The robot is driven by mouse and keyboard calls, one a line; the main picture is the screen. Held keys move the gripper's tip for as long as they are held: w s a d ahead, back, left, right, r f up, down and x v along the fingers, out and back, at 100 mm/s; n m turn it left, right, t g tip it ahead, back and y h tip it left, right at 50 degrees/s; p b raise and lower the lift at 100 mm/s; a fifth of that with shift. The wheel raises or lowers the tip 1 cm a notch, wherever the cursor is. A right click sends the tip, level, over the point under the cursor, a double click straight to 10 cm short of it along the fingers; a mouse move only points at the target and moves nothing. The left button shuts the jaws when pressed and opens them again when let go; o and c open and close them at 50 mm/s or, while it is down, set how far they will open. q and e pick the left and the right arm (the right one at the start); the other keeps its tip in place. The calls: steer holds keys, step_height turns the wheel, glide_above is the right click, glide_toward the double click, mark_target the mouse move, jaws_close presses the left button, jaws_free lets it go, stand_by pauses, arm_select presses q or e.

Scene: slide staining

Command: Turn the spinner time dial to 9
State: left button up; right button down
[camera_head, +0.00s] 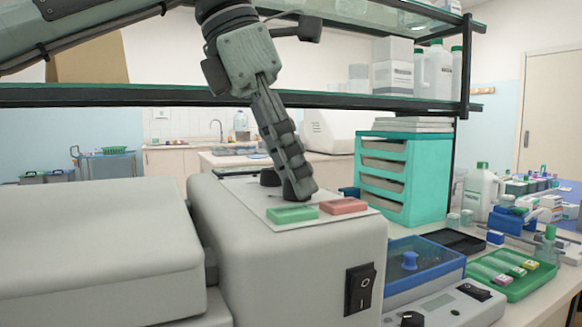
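The spinner (290,262) is the large grey machine in front, with a pale control panel (236,188) on its sloped top. The panel carries a green button (292,214), a red button (343,206) and a black dial (269,177). My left gripper (300,188) points down onto the panel just right of that dial. Its fingertips reach a second dark round shape, seemingly another dial, which they mostly cover. One finger hides the other, so I cannot tell the gap or grip. The dial markings are unreadable. My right gripper is not in view.
A black shelf edge (130,95) crosses behind my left arm. The spinner's rounded lid (90,240) lies left. A power switch (360,288) is on its front. Right are a blue box (424,277), a green slide tray (520,287) and a teal drawer unit (430,176).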

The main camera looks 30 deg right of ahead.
arm_select(q)
steer(key=v, duration=1.2)
steer(key=shift+f, duration=0.1)
stand_by(0.4)
